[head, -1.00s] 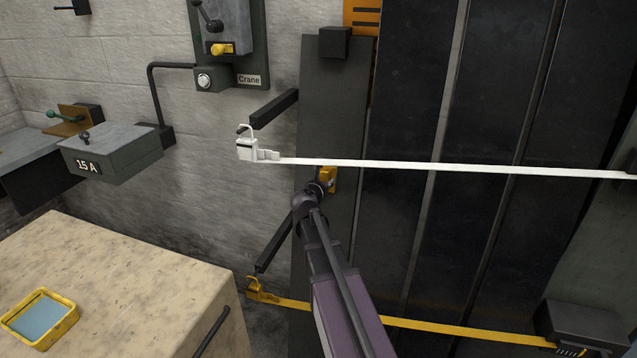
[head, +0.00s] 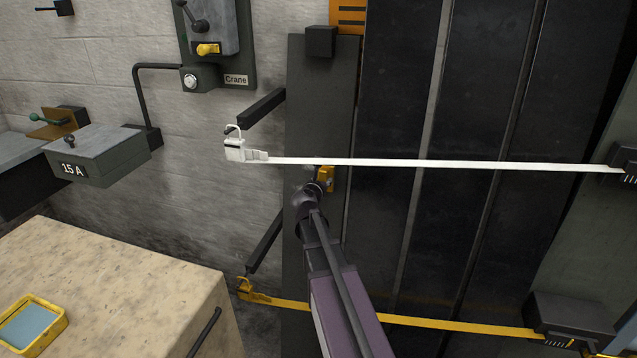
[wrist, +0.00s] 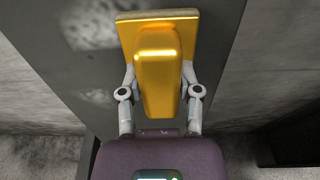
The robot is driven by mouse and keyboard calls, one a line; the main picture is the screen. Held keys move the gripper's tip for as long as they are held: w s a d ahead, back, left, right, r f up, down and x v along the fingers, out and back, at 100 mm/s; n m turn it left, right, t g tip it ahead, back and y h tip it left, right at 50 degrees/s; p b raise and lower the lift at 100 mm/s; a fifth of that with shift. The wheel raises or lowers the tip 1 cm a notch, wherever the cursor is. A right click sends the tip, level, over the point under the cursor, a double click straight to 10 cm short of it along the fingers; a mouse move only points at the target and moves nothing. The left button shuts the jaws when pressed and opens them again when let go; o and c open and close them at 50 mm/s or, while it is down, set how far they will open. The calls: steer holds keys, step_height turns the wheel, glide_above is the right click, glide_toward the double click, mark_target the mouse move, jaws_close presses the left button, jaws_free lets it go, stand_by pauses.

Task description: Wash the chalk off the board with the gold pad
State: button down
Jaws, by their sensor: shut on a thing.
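The gold pad (head: 326,177) is in my gripper (wrist: 159,80), whose two fingers close on its grip from both sides in the wrist view. The pad (wrist: 158,65) has a pale layer along its far edge, close to or against the dark grey board (head: 318,90); I cannot tell if it touches. Pale chalk smudges (wrist: 90,30) show on the board (wrist: 55,50) left of the pad in the wrist view. In the head view the pad is near the board's right edge, just below the white strap, and my arm hides part of the board.
A white strap (head: 430,163) and a yellow strap (head: 400,320) run across in front of the dark panels (head: 390,120). Black arms (head: 262,107) stick out left of the board. A stone-topped bench (head: 130,270) at lower left bears a yellow tray (head: 60,322) with a blue inside.

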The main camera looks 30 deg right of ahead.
mark_target(293, 166)
steer(key=shift+w+d+r+p, duration=0.15)
steer(key=shift+r+p, duration=0.75)
steer(key=shift+r, duration=0.1)
steer(key=shift+w+a, duration=1.35)
steer(key=shift+w, duration=0.1)
steer(key=shift+w, duration=0.15)
steer(key=shift+w+a, duration=0.3)
steer(key=shift+a, duration=0.05)
steer(key=shift+w+a, duration=0.9)
steer(key=shift+a, duration=0.15)
steer(key=shift+w+a, duration=1.3)
steer(key=shift+a, duration=0.05)
